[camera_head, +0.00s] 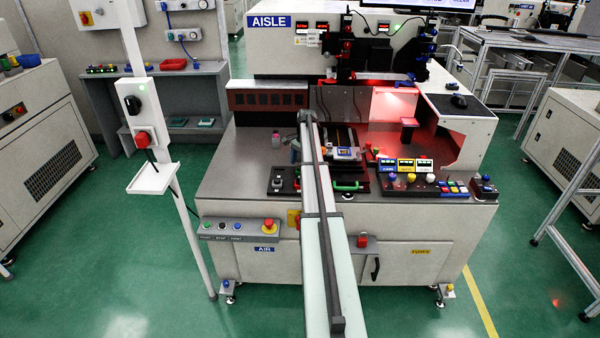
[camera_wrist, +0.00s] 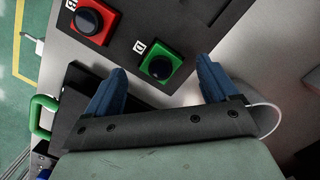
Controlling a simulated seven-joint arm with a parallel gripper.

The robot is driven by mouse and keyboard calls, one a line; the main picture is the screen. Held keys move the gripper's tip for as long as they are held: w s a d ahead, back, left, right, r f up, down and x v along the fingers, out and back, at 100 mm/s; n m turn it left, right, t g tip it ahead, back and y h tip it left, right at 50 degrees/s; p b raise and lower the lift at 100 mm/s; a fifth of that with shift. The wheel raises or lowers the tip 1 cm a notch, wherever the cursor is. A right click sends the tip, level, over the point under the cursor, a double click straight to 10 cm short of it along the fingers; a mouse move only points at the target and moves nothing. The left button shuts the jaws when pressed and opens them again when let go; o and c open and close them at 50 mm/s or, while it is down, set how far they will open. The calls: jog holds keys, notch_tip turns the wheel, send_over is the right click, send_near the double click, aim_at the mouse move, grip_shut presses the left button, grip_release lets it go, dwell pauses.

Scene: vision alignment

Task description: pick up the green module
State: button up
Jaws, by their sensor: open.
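The green module (camera_wrist: 154,69) is a green square block with a round black knob on top, in the upper middle of the wrist view. Nothing is held. A red module (camera_wrist: 91,20) with a similar black knob lies on the dark panel at the upper left. In the head view, my arm hides much of this area, and I cannot make out the green module there.
A green handle (camera_wrist: 42,117) rises on the left of the wrist view; it also shows in the head view (camera_head: 347,186). Coloured knobs and buttons (camera_head: 411,178) stand to the right on the worktop. The worktop's left part (camera_head: 232,180) is clear.

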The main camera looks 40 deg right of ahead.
jog(key=shift+a+f, duration=0.15)
jog(key=shift+f, duration=0.7)
jog(key=shift+c, duration=0.4)
jog(key=c, duration=1)
jog(key=shift+c, duration=0.2)
jog(key=shift+r, duration=0.1)
